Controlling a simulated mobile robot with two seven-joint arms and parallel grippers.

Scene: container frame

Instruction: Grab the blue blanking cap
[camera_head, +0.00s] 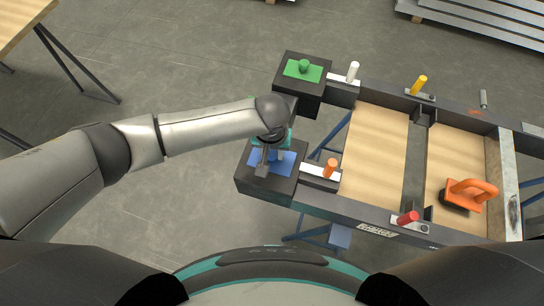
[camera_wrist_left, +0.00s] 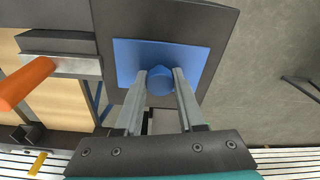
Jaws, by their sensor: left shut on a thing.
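The blue blanking cap (camera_wrist_left: 124,63) is a flat blue square plate with a round blue knob (camera_wrist_left: 160,80). It lies on a black block at the near left corner of the frame. In the head view the cap (camera_head: 286,166) is partly hidden by my left gripper (camera_head: 272,168), which points down over it. In the left wrist view the two fingers of my left gripper (camera_wrist_left: 161,86) are shut on the knob, one on each side. The plate appears to rest on the block. My right gripper is not in view.
A green cap (camera_head: 303,70) sits on the far black block. White (camera_head: 352,72), orange (camera_head: 330,168), yellow (camera_head: 418,85) and red (camera_head: 407,218) pegs stand along the frame. An orange-handled tool (camera_head: 472,192) rests at the right. Open floor lies left of the frame.

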